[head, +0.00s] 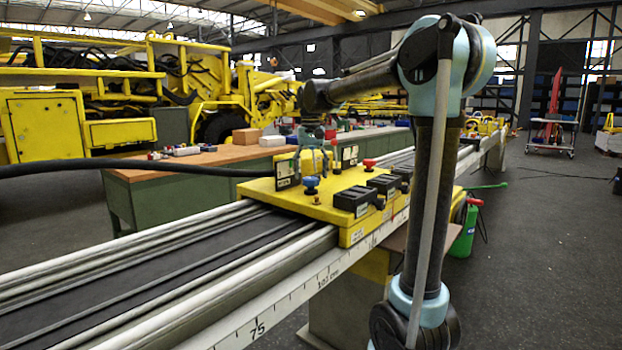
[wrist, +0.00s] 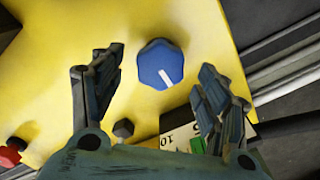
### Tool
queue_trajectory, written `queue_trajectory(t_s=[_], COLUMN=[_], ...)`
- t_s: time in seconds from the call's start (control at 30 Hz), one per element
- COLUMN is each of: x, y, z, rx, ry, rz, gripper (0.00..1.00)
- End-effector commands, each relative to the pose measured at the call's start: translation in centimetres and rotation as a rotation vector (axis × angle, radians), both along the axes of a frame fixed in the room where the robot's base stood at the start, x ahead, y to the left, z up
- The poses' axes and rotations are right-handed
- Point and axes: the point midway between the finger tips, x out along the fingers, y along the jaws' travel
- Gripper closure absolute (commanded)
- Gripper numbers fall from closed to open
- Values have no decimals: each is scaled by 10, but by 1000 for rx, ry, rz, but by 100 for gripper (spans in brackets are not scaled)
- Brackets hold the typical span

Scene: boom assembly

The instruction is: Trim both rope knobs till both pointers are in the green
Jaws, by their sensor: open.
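The blue knob (wrist: 160,64) sits on the yellow plate (wrist: 215,25), with a white line on its top toward the lower right in the wrist view. It also shows in the head view (head: 311,186). The red knob (head: 369,164) stands farther back and is partly cut off at the left edge of the wrist view (wrist: 10,153). My gripper (wrist: 157,76) is open, its fingers on either side of the blue knob with gaps. A scale with a green patch (wrist: 198,146) is partly hidden behind the right finger; no pointer is readable.
Black boxes (head: 352,200) stand on the plate's right side in the head view. The yellow carriage rides on a long grey rail (head: 150,290). A workbench (head: 150,180) with small items stands behind, and a black hose (head: 130,166) runs across the left.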

Motion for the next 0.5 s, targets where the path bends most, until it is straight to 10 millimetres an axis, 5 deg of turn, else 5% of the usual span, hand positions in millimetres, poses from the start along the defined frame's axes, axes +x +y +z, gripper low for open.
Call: queue_trajectory(t_s=[0.5], x=[0], y=[0], z=[-16], rx=[0], ry=[0], rz=[1], gripper=[31])
